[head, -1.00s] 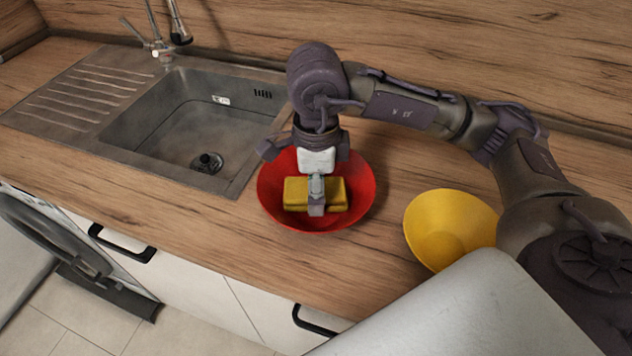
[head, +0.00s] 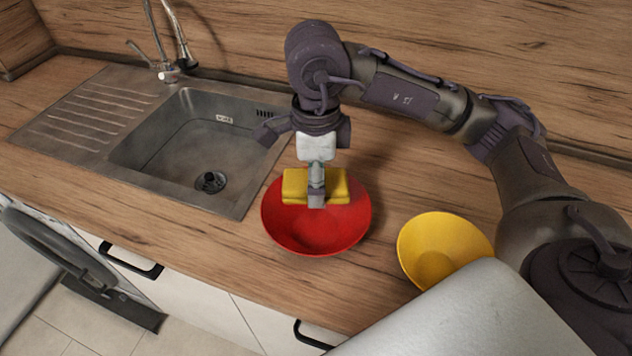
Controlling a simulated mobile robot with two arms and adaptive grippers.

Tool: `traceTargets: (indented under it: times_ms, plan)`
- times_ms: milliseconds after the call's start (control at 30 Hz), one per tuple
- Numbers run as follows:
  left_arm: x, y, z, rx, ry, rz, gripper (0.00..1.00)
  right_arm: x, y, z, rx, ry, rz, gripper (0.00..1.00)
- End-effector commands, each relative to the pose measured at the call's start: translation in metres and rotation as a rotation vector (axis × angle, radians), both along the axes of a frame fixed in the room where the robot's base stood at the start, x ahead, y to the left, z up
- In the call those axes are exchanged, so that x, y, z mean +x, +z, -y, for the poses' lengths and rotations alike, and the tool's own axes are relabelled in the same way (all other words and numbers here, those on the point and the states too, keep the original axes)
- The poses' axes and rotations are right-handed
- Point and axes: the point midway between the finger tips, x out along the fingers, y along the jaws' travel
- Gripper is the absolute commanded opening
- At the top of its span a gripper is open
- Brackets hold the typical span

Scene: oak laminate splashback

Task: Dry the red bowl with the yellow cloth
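The red bowl (head: 318,235) stands on the wooden counter, right of the sink. My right gripper (head: 316,198) is over the far part of the bowl, pointing down. It is shut on the folded yellow cloth (head: 296,184), which sticks out on both sides of the fingers. The cloth covers the bowl's far rim in this view; I cannot tell whether it touches the bowl. My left gripper is not in view.
A yellow bowl (head: 442,246) stands on the counter to the right, close to my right arm. The steel sink (head: 190,150) with its drainboard and tap (head: 168,68) lies to the left. The counter's front edge runs below the red bowl.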

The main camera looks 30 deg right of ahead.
Motion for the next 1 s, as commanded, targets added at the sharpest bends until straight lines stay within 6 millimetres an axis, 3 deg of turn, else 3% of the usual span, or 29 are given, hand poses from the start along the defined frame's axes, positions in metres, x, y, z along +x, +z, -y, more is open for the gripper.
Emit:
traceTargets:
  times_ms: [433,1000]
  plan:
    - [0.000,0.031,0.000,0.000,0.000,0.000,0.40,0.003,0.047,0.001,0.001,0.000,0.000,0.39]
    - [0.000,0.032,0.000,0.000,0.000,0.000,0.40,0.003,0.051,0.002,0.001,0.000,0.000,0.38]
